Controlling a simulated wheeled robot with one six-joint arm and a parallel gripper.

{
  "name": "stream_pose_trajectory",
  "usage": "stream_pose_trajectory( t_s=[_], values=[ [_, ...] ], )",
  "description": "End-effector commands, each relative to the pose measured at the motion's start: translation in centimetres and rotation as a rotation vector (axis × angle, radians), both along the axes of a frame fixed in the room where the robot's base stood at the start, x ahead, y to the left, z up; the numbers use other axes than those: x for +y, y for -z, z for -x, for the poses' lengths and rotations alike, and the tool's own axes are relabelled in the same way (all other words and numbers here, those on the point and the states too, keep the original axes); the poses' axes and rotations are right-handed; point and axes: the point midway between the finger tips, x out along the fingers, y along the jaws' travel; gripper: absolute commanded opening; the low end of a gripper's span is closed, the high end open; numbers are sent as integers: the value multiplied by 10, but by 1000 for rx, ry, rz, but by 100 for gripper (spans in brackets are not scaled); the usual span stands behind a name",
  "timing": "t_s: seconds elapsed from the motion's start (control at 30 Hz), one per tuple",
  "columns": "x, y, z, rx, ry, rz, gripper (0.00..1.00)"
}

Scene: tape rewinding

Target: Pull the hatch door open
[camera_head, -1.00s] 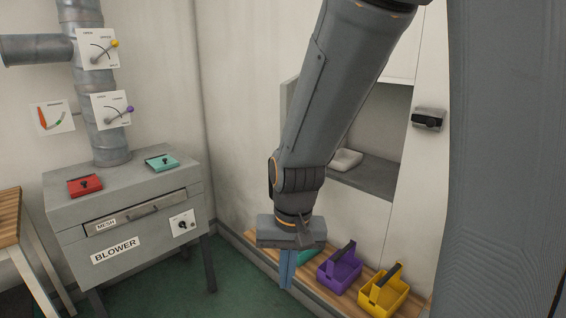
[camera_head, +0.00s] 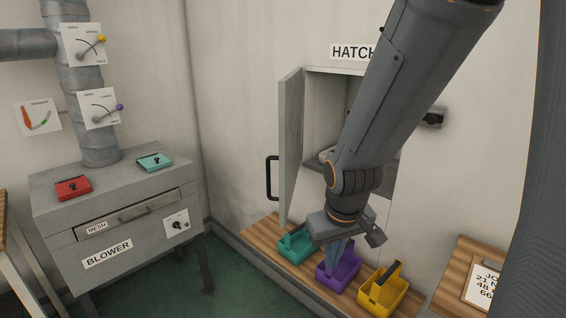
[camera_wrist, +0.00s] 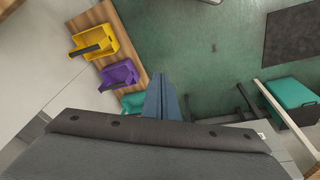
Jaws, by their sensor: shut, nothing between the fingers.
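The hatch door (camera_head: 291,150) is a grey panel hinged on the left of the hatch opening. It stands swung out into the room, with a dark handle (camera_head: 270,178) on its outer face. The hatch opening (camera_head: 325,115) shows a grey interior, partly hidden by my arm. My gripper (camera_head: 335,252) hangs to the right of the door, apart from the handle, pointing down above the purple bin. In the wrist view my gripper's blue fingers (camera_wrist: 159,97) are together and empty.
Teal (camera_head: 296,244), purple (camera_head: 338,271) and yellow (camera_head: 382,292) bins stand on a wooden shelf below the hatch. The blower (camera_head: 115,215) stands at left. A clipboard (camera_head: 483,283) lies at right. Green floor is free between blower and shelf.

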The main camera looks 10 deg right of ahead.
Motion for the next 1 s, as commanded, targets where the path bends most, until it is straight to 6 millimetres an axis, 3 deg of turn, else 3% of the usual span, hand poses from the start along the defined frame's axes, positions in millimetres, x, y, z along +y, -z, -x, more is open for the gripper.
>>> stream_pose_trajectory(
  t_s=[0.17, 0.37, 0.57, 0.7, 0.83, 1.0],
  values=[
    [-19, -4, -39, -105, -97, 54, 0],
    [-42, -15, -99, -273, -274, 144, 0],
    [-65, -42, -181, -533, -574, 290, 0],
    [-68, -68, -229, -741, -833, 399, 0],
    [-63, -89, -253, -933, -1068, 483, 0],
    [-53, -110, -254, -1190, -1360, 558, 0]
  ],
)
